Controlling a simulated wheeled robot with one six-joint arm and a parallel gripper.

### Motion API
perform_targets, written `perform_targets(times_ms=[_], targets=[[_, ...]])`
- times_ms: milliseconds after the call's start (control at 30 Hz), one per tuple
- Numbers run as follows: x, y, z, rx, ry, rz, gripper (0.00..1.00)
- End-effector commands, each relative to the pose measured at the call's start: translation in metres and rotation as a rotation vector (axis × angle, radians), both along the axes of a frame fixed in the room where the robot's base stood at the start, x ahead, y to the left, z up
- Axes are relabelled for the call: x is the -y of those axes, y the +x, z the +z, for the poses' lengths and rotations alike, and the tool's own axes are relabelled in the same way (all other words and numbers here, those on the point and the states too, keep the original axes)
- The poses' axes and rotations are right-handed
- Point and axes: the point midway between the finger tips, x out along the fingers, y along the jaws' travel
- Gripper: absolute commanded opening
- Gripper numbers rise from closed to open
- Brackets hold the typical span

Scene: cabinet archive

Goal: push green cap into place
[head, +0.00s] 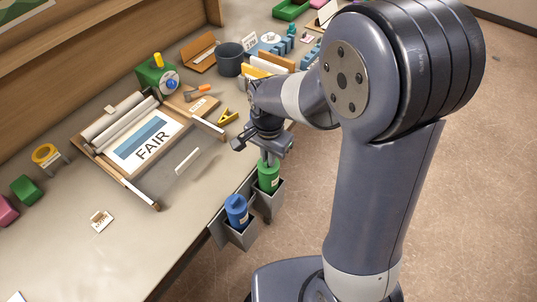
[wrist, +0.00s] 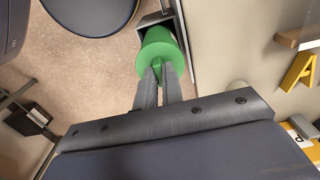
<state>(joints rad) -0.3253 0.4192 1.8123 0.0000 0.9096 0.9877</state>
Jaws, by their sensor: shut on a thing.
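The green cap (head: 268,178) is a green cylinder with a pale label, at the table's front edge in the head view. It sits upright at the mouth of a grey holder (head: 267,204); how deep it goes is hard to tell. My gripper (head: 268,160) points down at its top, fingers close together and shut on it. In the wrist view the green cap (wrist: 163,48) is at the tips of my gripper (wrist: 160,74), with part of the grey holder (wrist: 152,20) beyond. What the fingers grasp on top is partly hidden.
A blue bottle-like cylinder (head: 236,209) stands in a neighbouring grey holder (head: 241,236). A press frame with a FAIR print (head: 146,142), a yellow clip (head: 228,117) and a dark cup (head: 229,60) are on the table.

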Motion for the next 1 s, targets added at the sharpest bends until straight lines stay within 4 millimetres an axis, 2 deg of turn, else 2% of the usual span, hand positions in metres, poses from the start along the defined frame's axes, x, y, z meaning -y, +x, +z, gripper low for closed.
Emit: perform_targets(times_ms=[100,133,400,567,833,1000], targets=[[0.0001,-0.0001,-0.0034,0.000,0.000,0.000,0.00],[0.0000,0.0000,-0.0023,0.000,0.000,0.000,0.10],[0.0000,0.0000,-0.0020,0.000,0.000,0.000,0.32],[0.0001,-0.0001,-0.0020,0.000,0.000,0.000,0.33],[0.0000,-0.0001,-0.0020,0.000,0.000,0.000,0.55],[0.0001,-0.0001,-0.0020,0.000,0.000,0.000,0.55]])
